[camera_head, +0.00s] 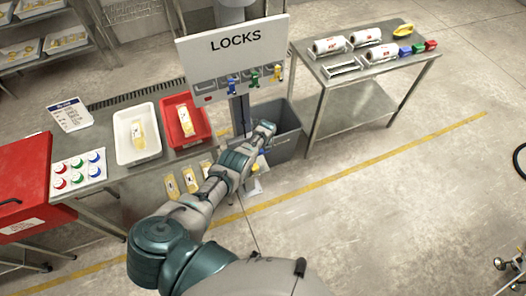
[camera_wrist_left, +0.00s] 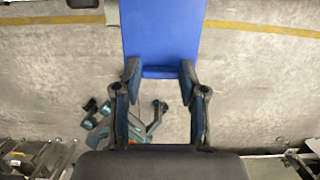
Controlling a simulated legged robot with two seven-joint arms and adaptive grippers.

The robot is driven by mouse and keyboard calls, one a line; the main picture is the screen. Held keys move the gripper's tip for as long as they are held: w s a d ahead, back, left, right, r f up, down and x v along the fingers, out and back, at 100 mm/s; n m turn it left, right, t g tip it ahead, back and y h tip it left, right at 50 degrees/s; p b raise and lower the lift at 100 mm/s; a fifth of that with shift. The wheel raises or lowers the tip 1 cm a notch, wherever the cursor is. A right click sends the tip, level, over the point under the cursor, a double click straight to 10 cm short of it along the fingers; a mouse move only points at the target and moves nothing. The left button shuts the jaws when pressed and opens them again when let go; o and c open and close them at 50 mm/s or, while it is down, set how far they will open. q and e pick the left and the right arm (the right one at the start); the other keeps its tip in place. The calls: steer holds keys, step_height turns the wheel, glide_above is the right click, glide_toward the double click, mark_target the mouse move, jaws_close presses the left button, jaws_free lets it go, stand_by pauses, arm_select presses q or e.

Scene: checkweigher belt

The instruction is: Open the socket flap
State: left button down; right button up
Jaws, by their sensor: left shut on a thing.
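In the left wrist view a flat blue panel (camera_wrist_left: 162,30), which looks like the socket flap, fills the top middle. My left gripper (camera_wrist_left: 159,72) is shut on its near edge, with one fingertip at each side. In the head view my left arm reaches up to the foot of the post under the LOCKS board (camera_head: 236,42). There the arm covers most of the flap and socket. Small blue and yellow bits show beside the arm, too small to make out. My right gripper is not in view.
A grey bin (camera_head: 284,142) stands just behind my arm's end. The left table holds a white tray (camera_head: 120,150), a red tray (camera_head: 168,128) and a card of round buttons (camera_head: 77,174). A table with rolls (camera_head: 382,53) stands at the back right. The floor at right is mostly clear.

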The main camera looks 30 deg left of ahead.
arm_select(q)
steer(key=shift+w+a+r, duration=0.25)
steer(key=shift+w+r, duration=0.3)
steer(key=shift+r, duration=0.15)
steer(key=shift+w+a+r, duration=0.2)
steer(key=shift+a+r, duration=0.2)
steer(key=shift+r, duration=0.25)
steer(key=shift+w+a+r, duration=0.3)
steer(key=shift+a+r, duration=0.2)
steer(key=shift+r, duration=0.05)
stand_by(0.9)
stand_by(0.4)
stand_by(1.1)
steer(key=c, duration=0.6)
jaws_free()
steer(key=shift+f, duration=0.15)
steer(key=shift+c, duration=0.2)
steer(key=shift+w+a+f, duration=0.1)
steer(key=shift+f, duration=0.15)
